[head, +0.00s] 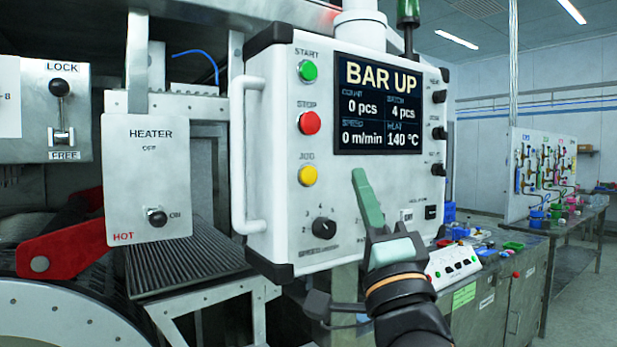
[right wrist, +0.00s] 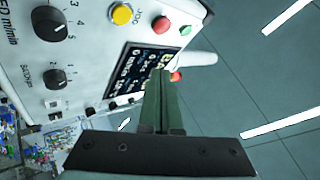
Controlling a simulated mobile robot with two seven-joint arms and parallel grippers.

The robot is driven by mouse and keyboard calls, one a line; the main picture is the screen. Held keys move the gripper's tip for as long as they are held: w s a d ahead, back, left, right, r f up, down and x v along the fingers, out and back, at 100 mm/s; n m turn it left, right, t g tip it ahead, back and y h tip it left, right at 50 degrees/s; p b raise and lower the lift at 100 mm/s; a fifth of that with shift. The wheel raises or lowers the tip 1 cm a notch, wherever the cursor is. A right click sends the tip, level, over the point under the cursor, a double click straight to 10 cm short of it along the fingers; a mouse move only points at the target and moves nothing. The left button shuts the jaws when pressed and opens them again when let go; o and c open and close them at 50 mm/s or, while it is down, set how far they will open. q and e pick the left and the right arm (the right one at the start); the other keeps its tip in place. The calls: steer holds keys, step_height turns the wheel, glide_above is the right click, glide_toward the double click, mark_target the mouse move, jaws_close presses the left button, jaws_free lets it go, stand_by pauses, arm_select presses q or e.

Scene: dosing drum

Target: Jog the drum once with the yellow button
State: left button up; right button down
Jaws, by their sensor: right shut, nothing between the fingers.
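The yellow JOG button (head: 307,175) is on the left side of the white control panel (head: 285,215), below the red STOP button (head: 309,123) and green START button (head: 308,71). The yellow button also shows in the right wrist view (right wrist: 122,14), unobstructed. My right gripper (head: 360,180) is shut and empty, its green fingers pointing up in front of the panel's lower middle, right of the yellow button and apart from it. In the right wrist view its fingers (right wrist: 160,80) overlap the display's edge. My left gripper is not in view.
The panel display (head: 390,105) reads BAR UP, 0 pcs, speed 0 m/min, 140 °C. A speed knob (head: 323,228) sits below the yellow button. A white handle (head: 238,155) runs along the panel's left side. A heater box (head: 150,185) marked HOT and a red lever (head: 60,240) stand left.

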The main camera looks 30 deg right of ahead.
mark_target(309, 175)
steer(key=shift+w+a+b, duration=0.2)
steer(key=shift+w, duration=2.05)
steer(key=shift+w+a+b, duration=0.15)
steer(key=shift+w+b, duration=0.05)
steer(key=shift+w, duration=2)
steer(key=shift+w+f, duration=0.1)
steer(key=shift+w, duration=0.3)
